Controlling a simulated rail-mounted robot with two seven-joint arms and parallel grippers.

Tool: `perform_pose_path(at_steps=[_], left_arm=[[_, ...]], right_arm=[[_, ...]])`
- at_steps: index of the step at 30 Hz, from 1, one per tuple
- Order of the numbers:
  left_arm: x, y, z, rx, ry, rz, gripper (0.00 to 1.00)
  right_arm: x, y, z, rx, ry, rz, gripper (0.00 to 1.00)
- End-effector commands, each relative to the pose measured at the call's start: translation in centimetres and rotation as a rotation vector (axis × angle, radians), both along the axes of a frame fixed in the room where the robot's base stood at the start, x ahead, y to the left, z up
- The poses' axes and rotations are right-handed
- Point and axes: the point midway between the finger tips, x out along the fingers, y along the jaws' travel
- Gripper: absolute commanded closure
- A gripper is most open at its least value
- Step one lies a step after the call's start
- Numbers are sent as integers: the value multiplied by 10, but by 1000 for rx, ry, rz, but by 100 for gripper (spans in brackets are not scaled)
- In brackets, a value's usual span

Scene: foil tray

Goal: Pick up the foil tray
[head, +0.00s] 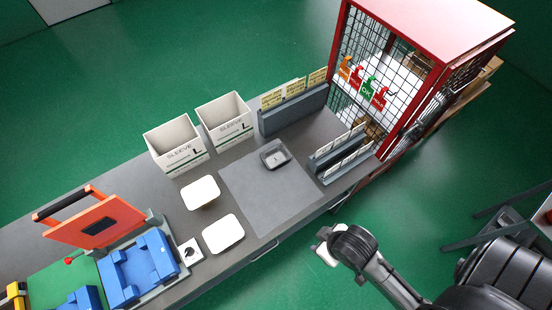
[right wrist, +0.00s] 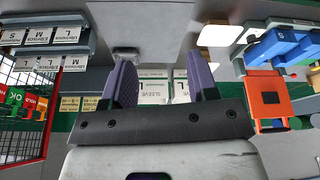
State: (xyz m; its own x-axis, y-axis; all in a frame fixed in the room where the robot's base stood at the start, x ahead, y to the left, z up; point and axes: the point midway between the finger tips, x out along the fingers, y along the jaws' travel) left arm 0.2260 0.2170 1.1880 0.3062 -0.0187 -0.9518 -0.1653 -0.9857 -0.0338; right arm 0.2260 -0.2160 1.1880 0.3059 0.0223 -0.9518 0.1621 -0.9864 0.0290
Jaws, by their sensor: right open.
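The foil tray (head: 275,154) looks like a small dark grey rectangular tray with a raised rim. It lies on the grey mat toward the right part of the bench, with something small and pale inside it. In the right wrist view, whose picture is upside down, a small grey tray shape (right wrist: 127,53) shows beyond the fingers. My right gripper (right wrist: 161,80) is open, with nothing between its purple-grey fingers. In the head view my right gripper (head: 322,246) hangs off the bench's front edge, apart from the tray. My left gripper is not in view.
Two white SLEEVE boxes (head: 175,146) stand behind the mat (head: 262,196). Grey racks with label cards (head: 340,158) flank the tray at the back and right. A red mesh cage (head: 395,60) stands at the right end. White pads (head: 222,234) and an orange-blue press (head: 138,265) are left.

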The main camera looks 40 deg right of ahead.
Motion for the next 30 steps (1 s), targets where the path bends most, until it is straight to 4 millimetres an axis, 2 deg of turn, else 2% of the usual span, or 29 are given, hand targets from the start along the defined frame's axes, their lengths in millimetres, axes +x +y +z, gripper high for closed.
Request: perform_pose_path(at_steps=[1,11,17,20,23,26,27,30], left_arm=[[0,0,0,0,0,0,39],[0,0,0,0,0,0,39],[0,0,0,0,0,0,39],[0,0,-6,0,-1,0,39],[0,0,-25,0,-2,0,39],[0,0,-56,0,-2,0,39],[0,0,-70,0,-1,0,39],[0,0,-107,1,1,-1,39]], right_arm=[[0,0,0,0,0,0,51],[0,-2,0,-5,0,4,83],[0,-3,0,-9,-1,6,84],[8,-2,-3,-6,-20,4,84],[31,-2,-10,-6,-78,4,84],[71,-7,-16,-25,-183,13,84],[90,-11,-17,-40,-235,19,84],[136,-19,-11,-87,-373,51,84]])
